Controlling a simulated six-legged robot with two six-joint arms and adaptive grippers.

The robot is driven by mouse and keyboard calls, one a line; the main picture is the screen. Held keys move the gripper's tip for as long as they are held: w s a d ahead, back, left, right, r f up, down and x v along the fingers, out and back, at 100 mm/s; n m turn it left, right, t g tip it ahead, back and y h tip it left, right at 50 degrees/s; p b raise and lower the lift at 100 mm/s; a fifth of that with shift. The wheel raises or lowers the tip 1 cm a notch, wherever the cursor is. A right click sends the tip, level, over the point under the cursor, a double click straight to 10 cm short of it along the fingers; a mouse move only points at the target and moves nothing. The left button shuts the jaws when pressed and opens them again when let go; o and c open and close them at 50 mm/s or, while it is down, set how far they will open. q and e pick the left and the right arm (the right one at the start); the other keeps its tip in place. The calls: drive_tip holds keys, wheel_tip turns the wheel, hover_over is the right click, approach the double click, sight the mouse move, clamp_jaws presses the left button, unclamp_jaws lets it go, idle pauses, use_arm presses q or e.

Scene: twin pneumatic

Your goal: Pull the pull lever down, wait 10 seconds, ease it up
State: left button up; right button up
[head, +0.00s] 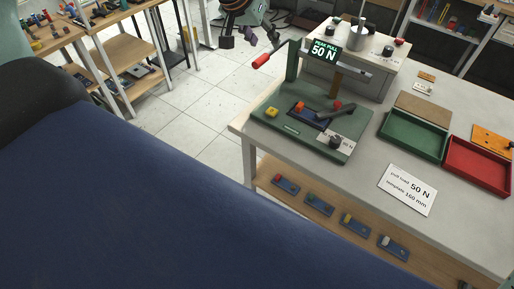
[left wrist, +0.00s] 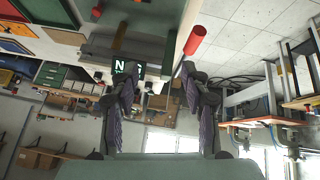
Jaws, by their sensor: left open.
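The pull lever's red handle (head: 262,62) sticks out to the left from the green test stand (head: 310,130) at the table's left end. My left gripper (head: 250,40) is open and empty, above and left of the handle in the head view. In the left wrist view, the red handle (left wrist: 196,40) lies beyond the fingertips, nearer the right finger than the middle of the gap between the fingers (left wrist: 157,72). The handle looks apart from both fingers. My right gripper is not in view.
A green tray (head: 412,136) and a red tray (head: 478,168) stand right of the stand. A white card (head: 407,189) reads 50 N and template 160 mm. Several small blue-based parts lie on the shelf below (head: 319,205). The floor left of the table is clear.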

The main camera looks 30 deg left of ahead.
use_arm(q)
drive_tip(key=s+d+f+b, duration=0.2)
drive_tip(key=s+f+b, duration=0.1)
drive_tip(key=f, duration=0.6)
drive_tip(key=s+d+f+g+b, duration=0.1)
drive_tip(key=s+d+f+b, duration=0.2)
drive_tip(key=f, duration=0.6)
drive_tip(key=s+d+f+b, duration=0.2)
drive_tip(key=s+f+b, duration=0.1)
drive_tip(key=s+f, duration=0.4)
wheel_tip(320, 180, down, 2)
drive_tip(key=shift+d+f, duration=0.1)
drive_tip(key=shift+d, duration=0.1)
drive_tip(key=shift+w, duration=0.1)
drive_tip(key=s+d+f+g+y+b, duration=0.1)
drive_tip(key=s+f+g+b, duration=0.4)
drive_tip(key=s+f+b, duration=0.8)
drive_tip(key=s+f, duration=1.1)
drive_tip(key=s, duration=0.3)
drive_tip(key=shift+d+m+g, duration=0.3)
drive_tip(key=shift+d+m, duration=0.05)
drive_tip(key=shift+m, duration=0.05)
